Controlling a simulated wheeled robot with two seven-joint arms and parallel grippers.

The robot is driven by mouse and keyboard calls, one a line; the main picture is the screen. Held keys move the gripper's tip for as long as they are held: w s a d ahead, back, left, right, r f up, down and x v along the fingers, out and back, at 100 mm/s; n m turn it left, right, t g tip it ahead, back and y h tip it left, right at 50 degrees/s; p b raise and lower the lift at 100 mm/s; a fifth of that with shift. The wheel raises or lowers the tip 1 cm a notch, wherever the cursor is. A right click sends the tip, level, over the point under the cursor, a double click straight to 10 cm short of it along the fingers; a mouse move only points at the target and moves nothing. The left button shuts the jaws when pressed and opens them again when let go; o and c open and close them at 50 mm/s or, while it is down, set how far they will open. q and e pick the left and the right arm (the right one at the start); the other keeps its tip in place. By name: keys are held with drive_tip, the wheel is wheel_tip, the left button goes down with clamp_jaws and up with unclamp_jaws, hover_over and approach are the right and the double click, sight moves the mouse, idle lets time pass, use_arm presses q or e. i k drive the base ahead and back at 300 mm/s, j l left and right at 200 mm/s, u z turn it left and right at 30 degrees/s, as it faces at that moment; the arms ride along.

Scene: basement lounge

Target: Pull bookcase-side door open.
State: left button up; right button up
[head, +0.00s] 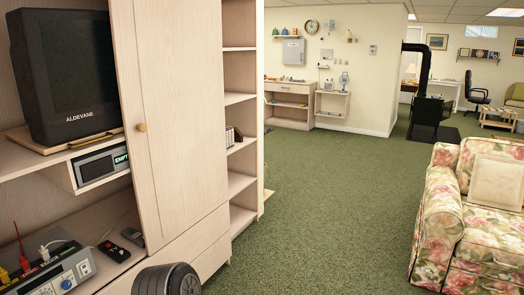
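The bookcase-side door (183,100) is a tall pale-wood panel in the cabinet at the left of the head view. It has a small round wooden knob (141,127) near its left edge. The door looks flush with the cabinet front and shut; its top is cut off by the picture edge. The open bookcase shelves (241,98) stand directly to its right. Neither of my grippers shows in the head view, so their places and states are hidden.
Left of the door, a television (66,75) sits in an open bay above a small display unit (101,165). A box with cables (50,278) lies below. Green carpet (325,200) is clear between the bookcase and a floral sofa (445,215).

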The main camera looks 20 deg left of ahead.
sight(168, 54)
drive_tip(key=i+j+u, duration=0.2)
drive_tip(key=i, duration=1.05)
drive_tip(key=i+l+u, duration=0.25)
drive_tip(key=i, duration=1)
drive_tip(key=i+u, duration=0.25)
drive_tip(key=u, duration=0.7)
drive_tip(key=k+j, duration=0.05)
drive_tip(key=j, duration=0.05)
